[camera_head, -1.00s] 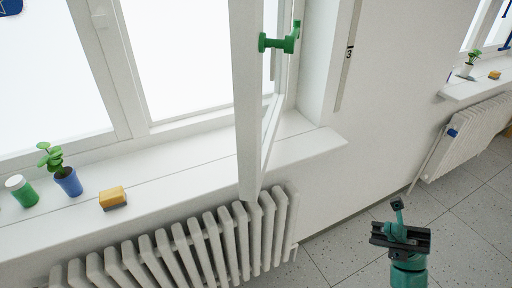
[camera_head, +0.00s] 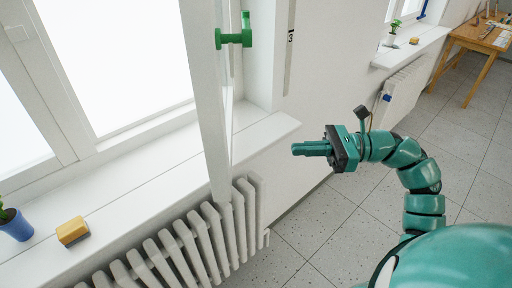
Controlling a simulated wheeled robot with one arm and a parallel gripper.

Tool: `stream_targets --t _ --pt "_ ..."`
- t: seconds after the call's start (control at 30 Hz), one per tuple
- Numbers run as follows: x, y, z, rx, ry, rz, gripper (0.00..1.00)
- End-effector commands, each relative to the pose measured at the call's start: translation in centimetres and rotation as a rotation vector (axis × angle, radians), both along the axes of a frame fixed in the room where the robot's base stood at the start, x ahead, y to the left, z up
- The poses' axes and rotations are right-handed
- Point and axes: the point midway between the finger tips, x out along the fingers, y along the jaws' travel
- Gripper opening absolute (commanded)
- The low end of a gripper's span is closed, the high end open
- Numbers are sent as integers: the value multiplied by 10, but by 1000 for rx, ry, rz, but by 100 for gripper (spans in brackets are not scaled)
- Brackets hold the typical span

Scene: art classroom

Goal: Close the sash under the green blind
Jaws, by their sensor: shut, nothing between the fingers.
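A white window sash (camera_head: 205,110) stands open, swung inward over the sill, its lower corner above the radiator. A green handle (camera_head: 235,38) sits on the sash near the top of the view. No green blind shows in this view. My gripper (camera_head: 297,149) is shut and empty. It points left toward the sash, to the right of it and lower than the handle, with a clear gap between them.
The white sill (camera_head: 130,190) holds a yellow sponge (camera_head: 72,231) and a blue plant pot (camera_head: 16,226). A white radiator (camera_head: 190,245) is below. Farther right are a second sill (camera_head: 412,46), another radiator (camera_head: 405,95) and a wooden table (camera_head: 478,38). The floor between is clear.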

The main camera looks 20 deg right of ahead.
Motion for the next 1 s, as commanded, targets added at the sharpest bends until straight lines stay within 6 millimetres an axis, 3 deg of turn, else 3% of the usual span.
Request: stream_targets --t 0.17,0.6,0.8,1.0 --pt "6 22 2 -1 1 5 0" --pt "34 102 5 3 1 8 0" --pt "42 123 2 2 3 5 0" --pt "45 130 1 3 1 2 0"
